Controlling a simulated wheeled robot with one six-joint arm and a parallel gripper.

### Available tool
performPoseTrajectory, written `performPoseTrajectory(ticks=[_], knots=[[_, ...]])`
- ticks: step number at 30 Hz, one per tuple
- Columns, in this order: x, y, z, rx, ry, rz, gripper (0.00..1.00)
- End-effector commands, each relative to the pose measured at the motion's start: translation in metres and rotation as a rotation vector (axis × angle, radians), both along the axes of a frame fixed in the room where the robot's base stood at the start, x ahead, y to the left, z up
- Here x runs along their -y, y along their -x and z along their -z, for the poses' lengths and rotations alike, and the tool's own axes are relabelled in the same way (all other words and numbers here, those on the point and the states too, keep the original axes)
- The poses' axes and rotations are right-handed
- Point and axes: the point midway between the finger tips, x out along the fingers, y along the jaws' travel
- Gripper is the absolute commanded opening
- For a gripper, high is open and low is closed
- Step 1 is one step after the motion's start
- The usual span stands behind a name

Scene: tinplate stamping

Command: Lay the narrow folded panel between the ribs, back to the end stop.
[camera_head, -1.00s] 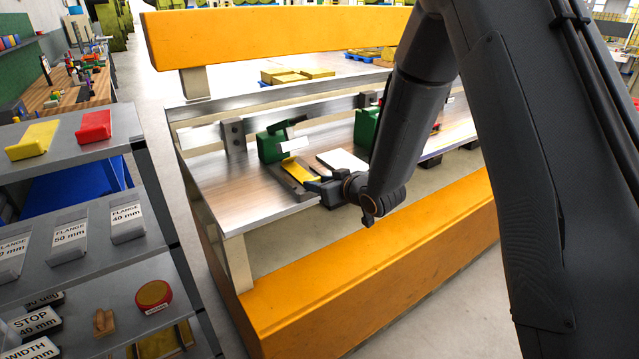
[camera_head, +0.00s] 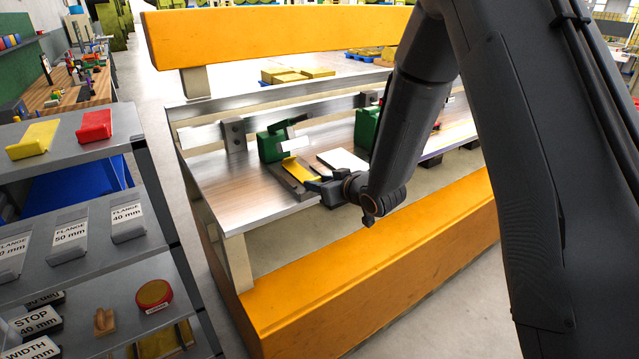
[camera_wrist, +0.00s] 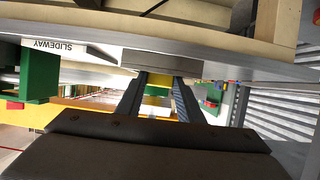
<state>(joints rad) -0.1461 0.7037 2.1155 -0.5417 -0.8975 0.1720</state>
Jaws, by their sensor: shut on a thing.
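The narrow folded panel, yellow (camera_head: 301,172), lies low at the bench in front of a green block (camera_head: 271,146), beside a grey rib (camera_head: 286,180). The rib on its other side and the end stop cannot be made out clearly. My gripper (camera_head: 318,185) is shut on the panel's near end. In the wrist view, the panel (camera_wrist: 158,79) shows between the two dark fingers of my gripper (camera_wrist: 158,98). Whether the panel touches the stop is hidden.
A white plate (camera_head: 342,160) and a second green block (camera_head: 366,128) stand to the right. An orange beam (camera_head: 390,262) runs along the bench's front. A shelf (camera_head: 95,152) with yellow and red folded pieces is at left. A SLIDEWAY label (camera_wrist: 53,46) shows upside down.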

Motion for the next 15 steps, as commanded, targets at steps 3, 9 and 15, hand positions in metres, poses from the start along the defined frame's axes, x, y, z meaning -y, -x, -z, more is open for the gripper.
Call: performPoseTrajectory(ticks=[3,9,15], knots=[[0.0006,0.0014,0.002,-0.004,0.001,0.0,0.35],[0.0,0.0019,0.0024,-0.005,0.002,-0.002,0.55],[-0.0013,0.0026,0.0029,-0.005,0.003,-0.004,0.55]])
